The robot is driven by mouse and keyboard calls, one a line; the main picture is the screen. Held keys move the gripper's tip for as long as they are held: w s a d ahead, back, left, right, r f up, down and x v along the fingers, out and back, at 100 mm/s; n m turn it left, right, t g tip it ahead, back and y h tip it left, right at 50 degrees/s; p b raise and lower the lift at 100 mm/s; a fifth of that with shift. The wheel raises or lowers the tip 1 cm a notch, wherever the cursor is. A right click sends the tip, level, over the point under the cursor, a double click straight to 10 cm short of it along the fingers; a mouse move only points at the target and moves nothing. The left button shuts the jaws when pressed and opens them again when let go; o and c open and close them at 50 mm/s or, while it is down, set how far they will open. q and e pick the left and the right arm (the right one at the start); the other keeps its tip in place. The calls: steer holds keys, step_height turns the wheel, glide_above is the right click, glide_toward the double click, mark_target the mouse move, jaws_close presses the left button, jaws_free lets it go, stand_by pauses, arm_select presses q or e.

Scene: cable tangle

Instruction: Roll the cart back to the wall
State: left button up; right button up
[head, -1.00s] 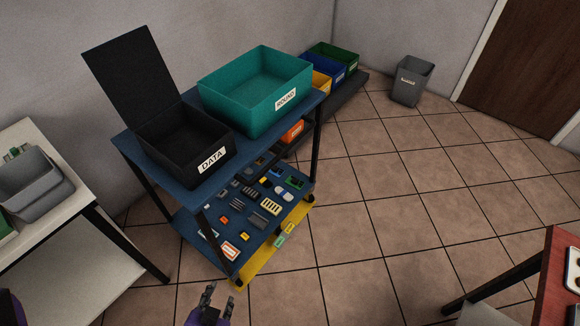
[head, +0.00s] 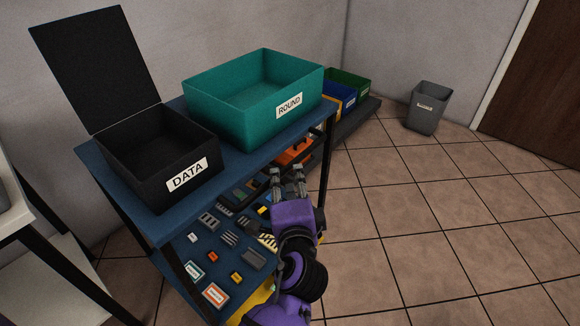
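The blue cart (head: 95,157) stands close to the grey wall at the left of the head view. Its top shelf carries a black DATA box (head: 165,190) with its lid up and a teal ROUND box (head: 240,120). My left gripper (head: 287,172) is in front of the cart, near the edge of its top shelf, with two fingers apart and nothing seen between them. I cannot tell whether it touches the cart. My purple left arm hides part of the lower shelf. My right gripper is not in view.
The lower shelf holds several small parts (head: 216,293). A yellow strip (head: 262,292) shows beneath it. Blue (head: 349,104) and green (head: 350,84) bins stand on a low dark platform beyond. A grey waste bin (head: 427,108) stands by the door. Tiled floor (head: 430,220) at right is clear.

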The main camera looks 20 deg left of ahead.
mark_target(287, 172)
arm_select(q)
steer(key=x, duration=0.5)
steer(key=shift+w+a, duration=0.1)
steer(key=shift+w, duration=0.05)
steer(key=shift+w+a, duration=0.1)
steer(key=shift+w, duration=0.15)
steer(key=shift+w+a+f, duration=0.1)
steer(key=shift+w, duration=0.1)
jaws_close()
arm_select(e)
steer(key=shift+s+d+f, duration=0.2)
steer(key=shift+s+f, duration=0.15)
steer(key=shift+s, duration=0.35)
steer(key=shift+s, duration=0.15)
